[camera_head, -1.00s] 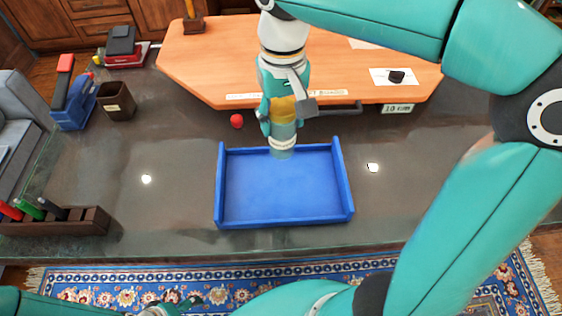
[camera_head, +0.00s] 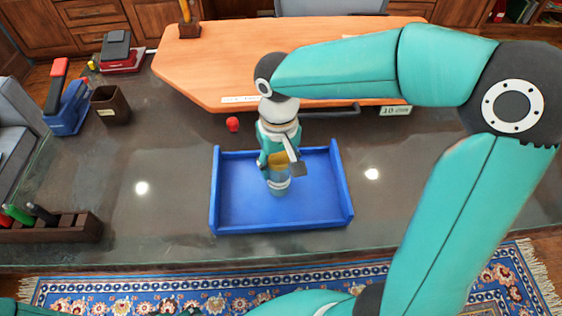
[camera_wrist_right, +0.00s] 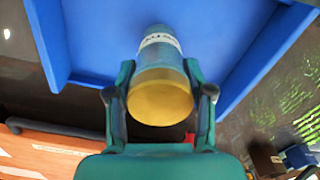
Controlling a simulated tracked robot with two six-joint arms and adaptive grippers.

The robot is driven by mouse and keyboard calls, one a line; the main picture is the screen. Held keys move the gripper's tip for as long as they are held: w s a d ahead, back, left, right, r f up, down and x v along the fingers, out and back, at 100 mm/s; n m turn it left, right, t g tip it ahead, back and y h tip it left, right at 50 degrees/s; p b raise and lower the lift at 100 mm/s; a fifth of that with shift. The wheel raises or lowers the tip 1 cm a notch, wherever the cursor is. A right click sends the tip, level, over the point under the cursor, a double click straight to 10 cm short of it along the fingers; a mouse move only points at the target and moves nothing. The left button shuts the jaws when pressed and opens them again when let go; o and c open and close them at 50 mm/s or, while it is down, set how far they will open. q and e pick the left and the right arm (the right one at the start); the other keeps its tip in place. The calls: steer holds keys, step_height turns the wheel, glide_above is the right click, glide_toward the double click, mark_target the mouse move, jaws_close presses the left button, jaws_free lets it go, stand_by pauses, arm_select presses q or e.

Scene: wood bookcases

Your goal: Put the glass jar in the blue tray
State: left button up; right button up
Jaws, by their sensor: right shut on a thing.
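The glass jar (camera_head: 279,185) has a yellow lid and a pale label band. My right gripper (camera_head: 277,163) is shut on it near the lid and holds it roughly upright. In the head view the jar appears within the outline of the blue tray (camera_head: 240,212), near its middle. I cannot tell whether its base touches the tray floor. In the right wrist view the jar (camera_wrist_right: 160,85) sits between both fingers, with the blue tray (camera_wrist_right: 95,45) beyond it. My left gripper cannot be made out at the bottom left of the head view.
A red ball (camera_head: 233,124) lies behind the tray. A brown cup (camera_head: 110,104) and a blue stapler-like object (camera_head: 68,108) stand at the left. A wooden pen holder (camera_head: 52,226) is at the front left. An orange wooden board (camera_head: 215,70) lies behind. The dark tabletop beside the tray is clear.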

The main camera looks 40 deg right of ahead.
steer(key=o, duration=1.4)
steer(key=shift+r, duration=0.15)
step_height(320, 180, up, 12)
steer(key=shift+f+p, duration=0.1)
steer(key=shift+p, duration=0.85)
